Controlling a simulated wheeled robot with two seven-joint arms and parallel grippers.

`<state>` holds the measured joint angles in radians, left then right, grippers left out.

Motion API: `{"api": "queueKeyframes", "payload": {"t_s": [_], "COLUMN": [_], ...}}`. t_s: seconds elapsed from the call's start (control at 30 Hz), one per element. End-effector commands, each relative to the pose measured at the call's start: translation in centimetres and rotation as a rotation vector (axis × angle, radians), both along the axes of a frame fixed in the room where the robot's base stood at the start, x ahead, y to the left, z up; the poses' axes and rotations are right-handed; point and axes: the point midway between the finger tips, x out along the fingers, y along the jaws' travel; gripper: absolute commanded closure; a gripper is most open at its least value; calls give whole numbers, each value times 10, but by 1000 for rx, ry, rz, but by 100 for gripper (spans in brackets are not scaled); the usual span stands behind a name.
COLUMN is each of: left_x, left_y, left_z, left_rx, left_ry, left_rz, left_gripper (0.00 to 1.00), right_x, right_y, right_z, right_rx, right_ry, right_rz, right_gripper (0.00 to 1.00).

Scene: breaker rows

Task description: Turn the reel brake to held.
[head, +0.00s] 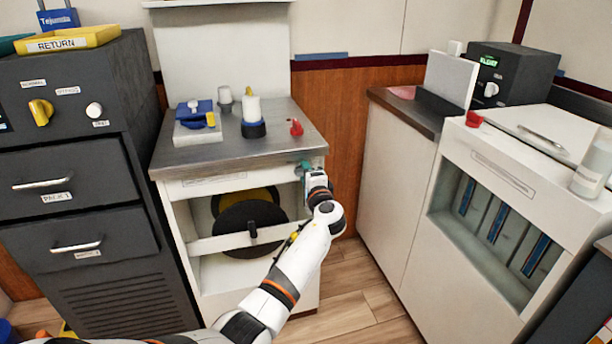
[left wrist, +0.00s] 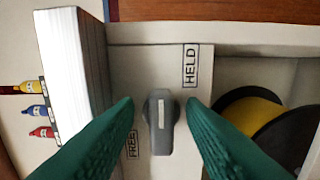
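The reel brake is a grey lever knob (left wrist: 158,122) on the white front of the reel cabinet (head: 240,186). In the left wrist view its longer end points down the picture. A FREE label (left wrist: 131,144) is at its lower left and a HELD label (left wrist: 190,66) at its upper right. My left gripper (head: 305,167) is at the upper right of the cabinet front. Its green fingers (left wrist: 160,112) are apart, one on each side of the knob, with small gaps showing. In the head view the gripper hides the knob. My right gripper is not in view.
A reel with a yellow core (left wrist: 258,118) sits inside the cabinet, beside the brake panel. A crossbar with a dark handle (head: 252,230) spans the cabinet front. A grey drawer unit (head: 75,180) is at left, a white cabinet (head: 480,250) at right. Floor between is clear.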

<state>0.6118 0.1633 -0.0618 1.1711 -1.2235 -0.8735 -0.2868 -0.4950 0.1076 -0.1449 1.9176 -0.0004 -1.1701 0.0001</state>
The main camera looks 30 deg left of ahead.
Motion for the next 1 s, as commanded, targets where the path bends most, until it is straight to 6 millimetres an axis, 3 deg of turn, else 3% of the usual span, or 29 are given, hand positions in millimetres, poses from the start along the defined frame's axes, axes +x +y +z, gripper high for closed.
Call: {"api": "queueKeyframes", "payload": {"t_s": [0.37,0.63,0.8,1.0], "left_x": [-7,-43,-63,-76], "left_y": [-9,-50,-75,-89], "left_z": [-1,-1,-1,-1], "left_rx": [-2,-5,-4,-2], "left_ry": [1,0,0,1], "left_rz": [-1,-2,-1,0], "left_gripper": [64,64,64,64], "right_x": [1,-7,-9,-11], "right_y": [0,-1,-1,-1], "right_z": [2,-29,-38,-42], "right_rx": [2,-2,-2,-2], "right_ry": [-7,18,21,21], "right_rz": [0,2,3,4], "right_gripper": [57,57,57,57]}}
